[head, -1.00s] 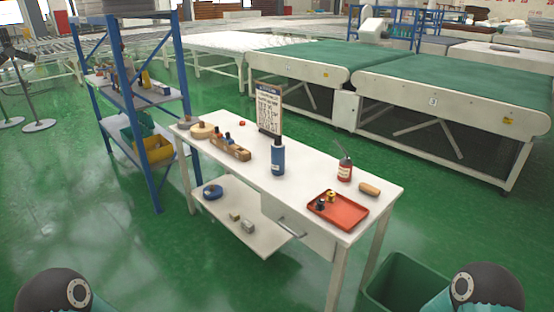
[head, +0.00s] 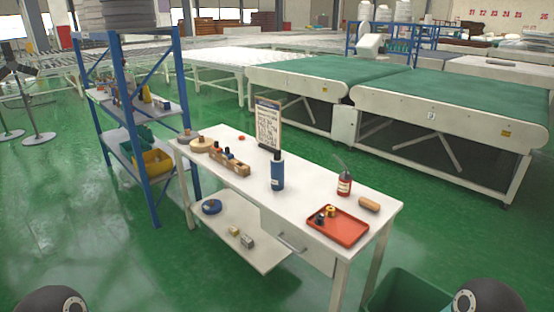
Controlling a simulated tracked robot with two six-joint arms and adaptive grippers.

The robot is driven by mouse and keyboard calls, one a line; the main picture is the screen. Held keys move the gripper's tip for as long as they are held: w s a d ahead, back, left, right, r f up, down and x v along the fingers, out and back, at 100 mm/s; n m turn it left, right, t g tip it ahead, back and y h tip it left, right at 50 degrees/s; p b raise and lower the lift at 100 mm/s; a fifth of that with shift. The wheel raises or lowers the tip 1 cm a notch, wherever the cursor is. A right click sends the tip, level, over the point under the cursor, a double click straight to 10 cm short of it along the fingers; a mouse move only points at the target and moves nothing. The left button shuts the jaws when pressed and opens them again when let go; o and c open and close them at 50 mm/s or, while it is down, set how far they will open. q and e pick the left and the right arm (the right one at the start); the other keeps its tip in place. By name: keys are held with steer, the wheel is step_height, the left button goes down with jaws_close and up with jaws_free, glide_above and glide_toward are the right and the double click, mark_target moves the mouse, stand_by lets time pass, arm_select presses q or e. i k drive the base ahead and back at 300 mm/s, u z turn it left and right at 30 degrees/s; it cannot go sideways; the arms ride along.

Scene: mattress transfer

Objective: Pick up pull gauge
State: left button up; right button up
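I cannot pick out a pull gauge with certainty; the small items on the white workbench (head: 310,182) are too small to tell apart. A wooden rack (head: 230,165) with small dark pieces stands on its left half. A red tray (head: 347,234) at the right end holds small black and yellow pieces. Neither gripper is in view; only rounded dark parts of my arms show at the bottom corners.
A blue shelf rack (head: 124,130) stands left, a green bin (head: 408,293) front right. Green floor (head: 90,225) is open in front.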

mark_target(277, 167)
steer(key=u, duration=0.9)
steer(key=k, duration=1.1)
steer(key=u, duration=0.95)
steer(key=i, duration=1.3)
steer(key=z, duration=0.6)
steer(key=i, duration=1.35)
steer(key=z, duration=0.8)
steer(key=i, duration=1.35)
steer(key=z, duration=1.25)
steer(key=i, duration=1)
steer(key=z, duration=0.8)
